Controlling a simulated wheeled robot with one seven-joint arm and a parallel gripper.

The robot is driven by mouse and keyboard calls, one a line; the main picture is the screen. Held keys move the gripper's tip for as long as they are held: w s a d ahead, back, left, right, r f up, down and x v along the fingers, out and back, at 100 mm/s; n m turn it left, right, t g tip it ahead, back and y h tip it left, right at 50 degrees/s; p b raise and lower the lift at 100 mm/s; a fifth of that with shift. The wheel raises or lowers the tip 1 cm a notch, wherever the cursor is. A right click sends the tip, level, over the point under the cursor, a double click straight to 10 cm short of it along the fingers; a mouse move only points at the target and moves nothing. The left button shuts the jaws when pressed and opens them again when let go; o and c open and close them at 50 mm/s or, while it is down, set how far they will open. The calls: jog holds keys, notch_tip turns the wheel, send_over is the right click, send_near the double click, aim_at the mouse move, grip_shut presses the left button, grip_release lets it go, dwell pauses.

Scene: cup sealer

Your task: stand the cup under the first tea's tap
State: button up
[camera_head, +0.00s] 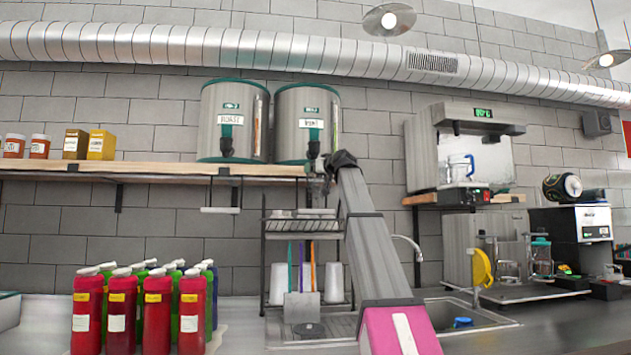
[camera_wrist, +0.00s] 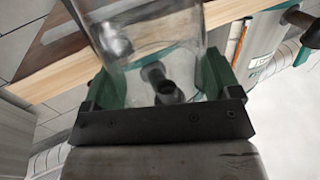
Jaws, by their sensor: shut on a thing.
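My gripper (camera_wrist: 165,88) has its green fingers closed around a clear, empty-looking cup (camera_wrist: 150,35), which fills the middle of the wrist view. A black tap (camera_wrist: 162,88) shows through the clear cup wall; I cannot tell its exact distance from the cup. In the head view, my gripper (camera_head: 330,168) is at the shelf front, beside and just below the black tap (camera_head: 313,150) of the right tea dispenser (camera_head: 307,105). The left tea dispenser (camera_head: 232,105) has its own tap (camera_head: 227,147). The cup is too small and hidden to make out clearly in the head view.
Both dispensers stand on a wooden shelf (camera_head: 150,170), its edge close to the cup. Another black tap (camera_wrist: 303,20) shows at the wrist view's right. Below are a metal rack (camera_head: 264,260), a sink (camera_head: 455,316) and several red bottles (camera_head: 122,310).

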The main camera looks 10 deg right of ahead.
aim_at(315, 178)
jog(key=shift+w+a+f, duration=0.1)
jog(key=shift+w+f, duration=0.15)
jog(key=shift+f, duration=0.35)
jog(key=shift+w+a+f, duration=0.15)
jog(key=shift+w+f, duration=0.1)
jog(key=shift+f, duration=0.35)
jog(key=shift+w+a+f, duration=0.1)
jog(key=shift+w+f, duration=0.15)
jog(key=shift+f, duration=0.35)
jog(key=shift+f, duration=0.15)
jog(key=o, duration=0.9)
jog(key=shift+r, duration=0.25)
jog(key=v, duration=1.2)
jog(key=shift+f, duration=0.1)
